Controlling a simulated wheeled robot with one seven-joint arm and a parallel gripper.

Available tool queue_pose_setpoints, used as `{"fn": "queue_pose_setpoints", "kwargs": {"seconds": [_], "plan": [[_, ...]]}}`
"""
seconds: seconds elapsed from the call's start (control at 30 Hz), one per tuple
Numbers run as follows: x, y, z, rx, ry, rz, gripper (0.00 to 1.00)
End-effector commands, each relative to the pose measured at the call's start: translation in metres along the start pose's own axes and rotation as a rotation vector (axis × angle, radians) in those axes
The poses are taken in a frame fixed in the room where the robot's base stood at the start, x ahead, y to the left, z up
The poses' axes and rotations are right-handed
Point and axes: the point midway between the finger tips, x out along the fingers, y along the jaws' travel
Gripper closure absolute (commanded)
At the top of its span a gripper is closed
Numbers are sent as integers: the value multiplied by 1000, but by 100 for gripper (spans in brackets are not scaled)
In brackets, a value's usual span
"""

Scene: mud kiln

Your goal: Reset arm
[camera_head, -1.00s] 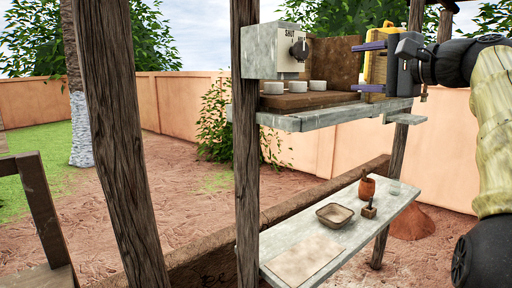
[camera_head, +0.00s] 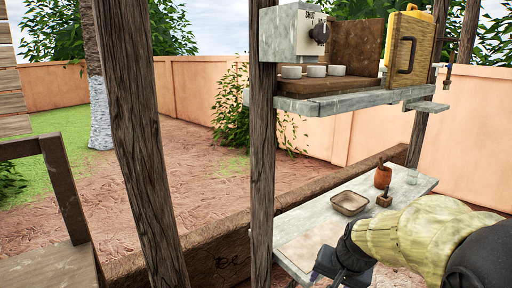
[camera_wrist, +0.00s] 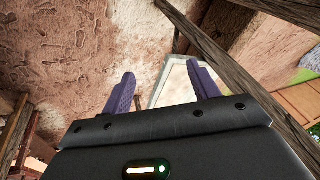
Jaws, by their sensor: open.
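My gripper (camera_wrist: 163,78) is open and empty in the wrist view, its two purple fingers spread apart. Bare brown ground and part of a pale grey slab (camera_wrist: 178,75) show beyond the fingers. In the head view my dark gripper body (camera_head: 346,262) is low at the bottom, in front of the lower grey shelf (camera_head: 425,184). The fingertips are mostly cut off or hidden there. My arm comes in from the lower right.
A wooden post (camera_head: 262,150) stands left of the shelves. The upper shelf (camera_head: 345,99) holds a grey switch box (camera_head: 293,33), several white cups (camera_head: 314,71) and a yellow container (camera_head: 425,30).

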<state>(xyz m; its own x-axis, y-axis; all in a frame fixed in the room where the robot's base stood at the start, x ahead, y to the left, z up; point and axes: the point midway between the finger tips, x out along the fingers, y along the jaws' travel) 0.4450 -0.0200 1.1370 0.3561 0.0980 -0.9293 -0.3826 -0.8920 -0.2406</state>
Motion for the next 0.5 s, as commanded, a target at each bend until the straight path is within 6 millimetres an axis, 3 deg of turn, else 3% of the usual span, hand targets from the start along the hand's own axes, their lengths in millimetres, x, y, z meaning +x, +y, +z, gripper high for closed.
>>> {"fn": "queue_pose_setpoints", "kwargs": {"seconds": [0.03, 0.1, 0.23, 0.33, 0.5], "plan": [[10, 6, 24, -80, -26, 32, 40], [21, 16, 54, -195, -52, 71, 40], [34, 31, 95, -372, -93, 114, 40], [38, 37, 111, -441, -108, 125, 40], [38, 38, 114, -457, -110, 128, 40]]}}
